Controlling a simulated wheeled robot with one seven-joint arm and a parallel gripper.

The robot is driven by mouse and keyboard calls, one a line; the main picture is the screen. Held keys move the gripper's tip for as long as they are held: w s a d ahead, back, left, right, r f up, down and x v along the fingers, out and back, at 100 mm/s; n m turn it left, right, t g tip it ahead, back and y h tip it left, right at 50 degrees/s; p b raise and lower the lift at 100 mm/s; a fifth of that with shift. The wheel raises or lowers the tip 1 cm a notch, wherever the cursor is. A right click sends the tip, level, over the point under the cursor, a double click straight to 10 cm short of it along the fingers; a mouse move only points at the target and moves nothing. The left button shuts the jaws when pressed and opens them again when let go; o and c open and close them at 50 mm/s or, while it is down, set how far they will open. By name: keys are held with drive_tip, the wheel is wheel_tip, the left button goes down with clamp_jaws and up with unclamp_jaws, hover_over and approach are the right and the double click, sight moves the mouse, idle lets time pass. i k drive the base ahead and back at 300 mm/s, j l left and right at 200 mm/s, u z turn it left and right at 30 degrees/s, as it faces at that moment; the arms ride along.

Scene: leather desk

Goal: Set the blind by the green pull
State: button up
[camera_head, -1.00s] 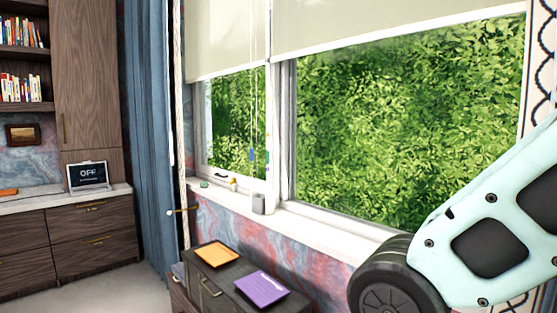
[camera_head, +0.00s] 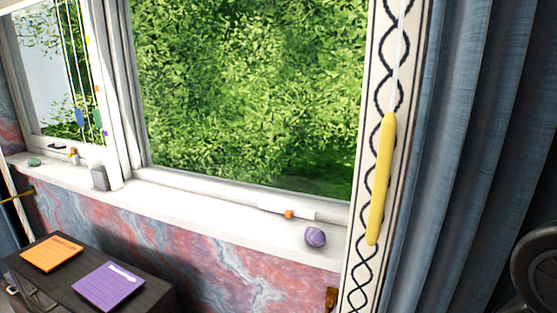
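Thin cords hang in front of the left window pane. A blue pull (camera_head: 79,117) hangs at the end of one, and a small green piece (camera_head: 98,117) that may be the green pull hangs just right of it, near the window post. A long yellow pull (camera_head: 380,180) hangs on a white cord in front of the patterned trim at the right. The blind's fabric is out of view over the large pane. My gripper is not in view; only a dark round part of my arm shows at the right edge.
The white sill (camera_head: 215,205) holds a grey box (camera_head: 99,177), a purple ball (camera_head: 316,237) and a white item with an orange part (camera_head: 287,212). A dark cabinet (camera_head: 150,294) below bears an orange pad (camera_head: 52,253) and a purple pad (camera_head: 108,286). A blue curtain (camera_head: 460,150) hangs at right.

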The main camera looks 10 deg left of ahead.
sight(96, 116)
drive_tip(key=j+z, duration=0.3)
drive_tip(key=j, duration=2.15)
drive_tip(key=k, duration=0.05)
